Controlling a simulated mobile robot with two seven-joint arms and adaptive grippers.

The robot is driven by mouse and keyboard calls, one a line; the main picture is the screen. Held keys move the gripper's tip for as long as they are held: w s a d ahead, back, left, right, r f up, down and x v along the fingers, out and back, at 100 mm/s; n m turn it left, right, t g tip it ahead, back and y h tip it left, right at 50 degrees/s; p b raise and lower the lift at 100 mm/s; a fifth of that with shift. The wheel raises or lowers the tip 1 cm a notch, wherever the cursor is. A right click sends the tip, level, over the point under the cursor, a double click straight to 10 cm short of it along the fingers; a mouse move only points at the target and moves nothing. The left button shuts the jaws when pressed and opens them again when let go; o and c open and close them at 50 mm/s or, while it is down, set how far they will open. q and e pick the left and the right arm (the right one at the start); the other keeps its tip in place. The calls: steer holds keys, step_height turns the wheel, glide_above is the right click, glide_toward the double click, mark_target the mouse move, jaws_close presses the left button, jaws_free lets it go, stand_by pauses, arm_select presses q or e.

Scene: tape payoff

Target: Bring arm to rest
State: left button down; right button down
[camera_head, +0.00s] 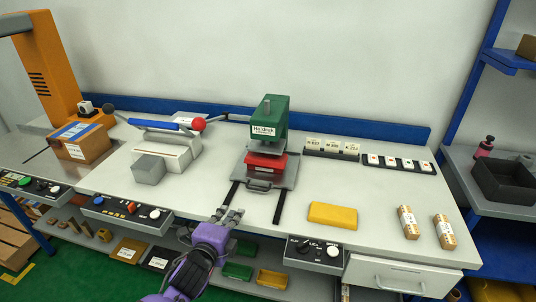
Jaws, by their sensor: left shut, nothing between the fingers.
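My left gripper (227,216) shows at the lower middle in the head view, at the end of a purple arm. It is shut and empty, over the front edge of the white workbench (330,180). It is close to the front end of the left black rail of the green and red machine (269,122), and I cannot tell whether it touches the bench. My right gripper is not in view.
A control box (314,254) projects from the front edge. Blue shelving (505,185) stands at the right.

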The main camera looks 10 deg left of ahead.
arm_select(q)
steer(key=s+d+f+n+g, duration=0.1)
steer(key=s+f+n+g, duration=0.1)
steer(key=s+f+n, duration=0.4)
steer(key=s+d+f+n+g, duration=0.1)
steer(key=s+f+n, duration=0.5)
steer(key=s, duration=1.1)
steer(key=s+f+n+g, duration=0.4)
steer(key=s+f+n, duration=0.2)
steer(key=s+f, duration=0.3)
steer(key=s, duration=0.3)
steer(key=shift+d+f, duration=0.15)
steer(key=shift+d, duration=0.25)
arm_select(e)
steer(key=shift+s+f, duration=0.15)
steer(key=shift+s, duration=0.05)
arm_select(q)
steer(key=shift+s, duration=0.1)
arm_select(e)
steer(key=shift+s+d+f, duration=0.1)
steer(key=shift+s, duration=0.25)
